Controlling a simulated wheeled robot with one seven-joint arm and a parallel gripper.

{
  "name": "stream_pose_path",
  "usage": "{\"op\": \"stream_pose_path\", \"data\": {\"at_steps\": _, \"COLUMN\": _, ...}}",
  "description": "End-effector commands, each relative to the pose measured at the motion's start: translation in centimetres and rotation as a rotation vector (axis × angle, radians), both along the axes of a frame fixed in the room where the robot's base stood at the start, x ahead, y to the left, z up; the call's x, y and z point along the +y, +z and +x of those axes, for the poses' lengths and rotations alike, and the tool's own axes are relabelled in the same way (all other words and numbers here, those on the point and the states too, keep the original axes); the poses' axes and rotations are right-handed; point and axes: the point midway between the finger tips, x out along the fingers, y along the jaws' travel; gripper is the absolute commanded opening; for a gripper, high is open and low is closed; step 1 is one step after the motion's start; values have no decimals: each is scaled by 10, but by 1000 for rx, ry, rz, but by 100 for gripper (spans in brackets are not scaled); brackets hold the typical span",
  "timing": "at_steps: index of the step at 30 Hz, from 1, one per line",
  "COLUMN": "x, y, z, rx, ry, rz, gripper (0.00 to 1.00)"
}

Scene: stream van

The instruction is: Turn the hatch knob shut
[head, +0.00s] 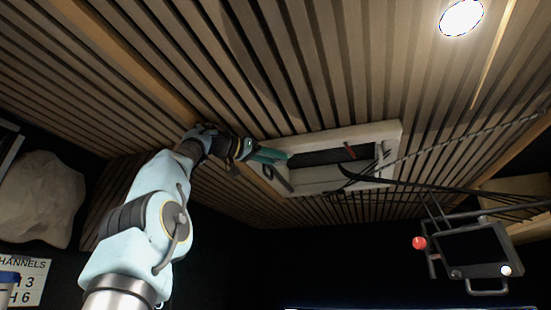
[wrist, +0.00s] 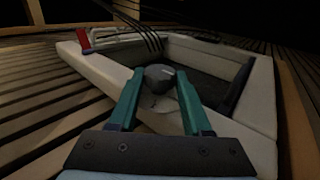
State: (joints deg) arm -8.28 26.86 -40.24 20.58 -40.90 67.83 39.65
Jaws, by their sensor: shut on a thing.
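The hatch (head: 392,134) is a pale frame around a dark opening in the slatted ceiling, and its frame also shows in the wrist view (wrist: 106,72). The hatch knob (wrist: 160,76) is dark and rounded, on the near side of the frame. My gripper (wrist: 159,88) has its two teal fingers on either side of the knob, shut on it. In the head view my gripper (head: 286,156) reaches the left end of the hatch, and the knob is hidden there by the fingers. How far the knob is turned cannot be told.
A red piece (wrist: 84,40) sits at the far left corner of the frame. Dark cables (head: 430,184) run from the hatch to the right. A boxy device with a red ball (head: 419,243) hangs at the lower right. A round ceiling lamp (head: 461,17) is at the upper right.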

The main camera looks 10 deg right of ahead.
Motion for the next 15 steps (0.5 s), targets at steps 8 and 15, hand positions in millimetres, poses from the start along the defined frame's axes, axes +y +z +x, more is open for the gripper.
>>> {"op": "stream_pose_path", "data": {"at_steps": 8, "x": 0, "y": -1, "z": 0, "rx": 1, "ry": 0, "rz": 1, "gripper": 57}}
{"op": "stream_pose_path", "data": {"at_steps": 15, "x": 0, "y": -1, "z": 0, "rx": 1, "ry": 0, "rz": 1, "gripper": 79}}
